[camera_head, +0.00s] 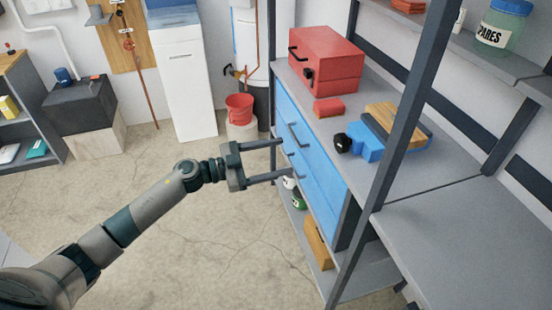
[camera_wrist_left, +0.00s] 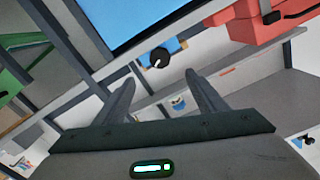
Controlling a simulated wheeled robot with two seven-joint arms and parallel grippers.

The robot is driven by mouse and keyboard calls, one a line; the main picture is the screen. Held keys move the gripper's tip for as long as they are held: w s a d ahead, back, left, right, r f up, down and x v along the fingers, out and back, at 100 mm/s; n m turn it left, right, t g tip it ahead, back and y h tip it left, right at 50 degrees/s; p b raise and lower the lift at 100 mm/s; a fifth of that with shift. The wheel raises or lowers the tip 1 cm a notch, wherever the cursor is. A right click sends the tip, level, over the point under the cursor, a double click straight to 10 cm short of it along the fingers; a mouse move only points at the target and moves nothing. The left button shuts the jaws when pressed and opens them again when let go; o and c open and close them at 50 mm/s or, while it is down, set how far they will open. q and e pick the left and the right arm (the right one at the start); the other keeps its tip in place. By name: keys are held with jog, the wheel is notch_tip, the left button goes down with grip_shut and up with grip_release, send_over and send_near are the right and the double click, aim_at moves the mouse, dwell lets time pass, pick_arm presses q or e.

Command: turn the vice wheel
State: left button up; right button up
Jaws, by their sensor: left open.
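The blue vice (camera_head: 369,146) sits on the grey bench top, with a wooden block in its jaws. Its black wheel (camera_head: 343,143) is on the vice's left end, near the bench's front edge. My left gripper (camera_head: 281,159) is open and empty, left of the wheel and apart from it, with its fingers pointing right in front of the blue drawers. In the left wrist view the wheel (camera_wrist_left: 160,58) and part of the blue vice (camera_wrist_left: 176,45) show beyond and between the open fingertips (camera_wrist_left: 160,82). My right gripper is not in view.
A red toolbox (camera_head: 326,60) and a small red box (camera_head: 328,107) stand on the bench behind the vice. Blue drawers (camera_head: 309,160) with dark handles are below it. The floor (camera_head: 215,230) left of the bench is clear.

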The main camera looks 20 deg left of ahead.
pick_arm(q)
jog(key=shift+f, duration=0.1)
jog(key=s+a+f+n+t+y, duration=0.1)
jog(key=s+f+n+y, duration=0.25)
jog(key=f, duration=0.85)
jog(key=s+a+f+n+t+y, duration=0.1)
jog(key=s+f+n+y, duration=0.25)
jog(key=f, duration=0.95)
jog(key=s+a+f+n+t+y, duration=0.1)
jog(key=s+f+n+y, duration=0.3)
jog(key=f, duration=0.8)
jog(key=s+d+f+g, duration=0.2)
jog(key=s+f, duration=0.5)
jog(key=s, duration=0.2)
jog(key=s+d+f+n+g+y, duration=0.1)
jog(key=s+d+f+g, duration=0.1)
jog(key=s+f, duration=0.5)
jog(key=s+d+f+g, duration=0.2)
jog(key=s+f, duration=0.5)
jog(key=s, duration=0.6)
jog(key=shift+s+d+g+y, duration=0.1)
jog(key=shift+g+y, duration=0.3)
jog(key=shift+g, duration=0.2)
